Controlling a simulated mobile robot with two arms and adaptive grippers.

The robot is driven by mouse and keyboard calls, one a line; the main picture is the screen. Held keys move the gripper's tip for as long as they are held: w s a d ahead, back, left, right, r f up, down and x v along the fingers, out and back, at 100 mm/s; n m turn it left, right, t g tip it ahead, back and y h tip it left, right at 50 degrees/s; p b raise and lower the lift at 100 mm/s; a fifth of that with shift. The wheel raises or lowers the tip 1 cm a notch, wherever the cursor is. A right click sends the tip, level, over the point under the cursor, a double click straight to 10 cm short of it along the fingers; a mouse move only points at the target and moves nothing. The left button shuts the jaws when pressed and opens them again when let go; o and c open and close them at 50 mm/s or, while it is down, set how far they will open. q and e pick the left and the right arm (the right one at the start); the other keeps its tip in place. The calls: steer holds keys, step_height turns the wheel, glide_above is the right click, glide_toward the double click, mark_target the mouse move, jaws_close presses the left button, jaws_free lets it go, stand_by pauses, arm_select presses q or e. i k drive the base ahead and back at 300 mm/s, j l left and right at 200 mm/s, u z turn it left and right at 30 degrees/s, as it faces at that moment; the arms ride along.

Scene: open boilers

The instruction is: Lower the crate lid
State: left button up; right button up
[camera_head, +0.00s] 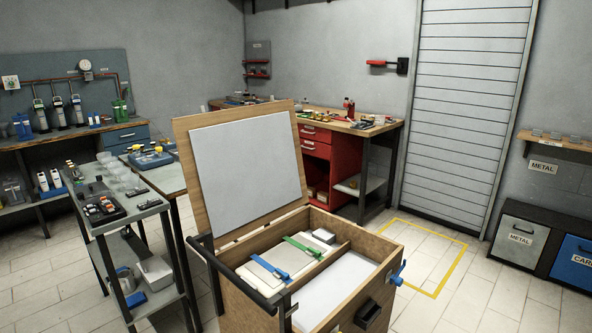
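The wooden crate (383,246) stands in the lower middle of the head view with its top open. Its lid (182,145) is raised at the back edge and leans slightly back, showing a pale grey inner panel (245,170). Inside the crate, a divider (325,264) separates two compartments. The left one holds a white case with a green strap (301,246) and a blue strap (270,267), and a small white box (323,236). The other shows a white surface (345,282). Neither of my grippers shows in the view.
A dark rail (228,272) runs along the crate's left side. A blue fitting (397,275) sticks out at its right. A shelf cart (125,212) stands to the left, and a red workbench (316,150) behind. Floor inside the yellow outline (440,280) is clear.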

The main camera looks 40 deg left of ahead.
mark_target(243, 168)
steer(key=k+j, duration=0.1)
steer(key=j, duration=0.8)
steer(key=k+j+z, duration=0.1)
steer(key=j, duration=0.35)
steer(key=k+j, duration=0.15)
steer(key=j, duration=0.3)
steer(key=k+j, duration=0.1)
steer(key=j, duration=0.35)
steer(key=j+z, duration=0.1)
steer(key=j, duration=0.35)
steer(key=k+j, duration=0.2)
steer(key=j, duration=0.25)
steer(key=k+j, duration=0.15)
steer(key=j, duration=0.3)
steer(key=k+j+z, duration=0.1)
steer(key=j, duration=0.3)
steer(key=k+j, duration=0.15)
steer(key=j, duration=0.25)
steer(key=k+j, duration=0.15)
steer(key=j, duration=0.3)
steer(key=k+j+z, duration=0.1)
steer(key=j, duration=0.3)
steer(key=k+j, duration=0.25)
steer(key=j, duration=0.15)
steer(key=k+j+z, duration=0.1)
steer(key=j, duration=0.3)
steer(key=k, duration=0.35)
steer(key=j+z, duration=0.05)
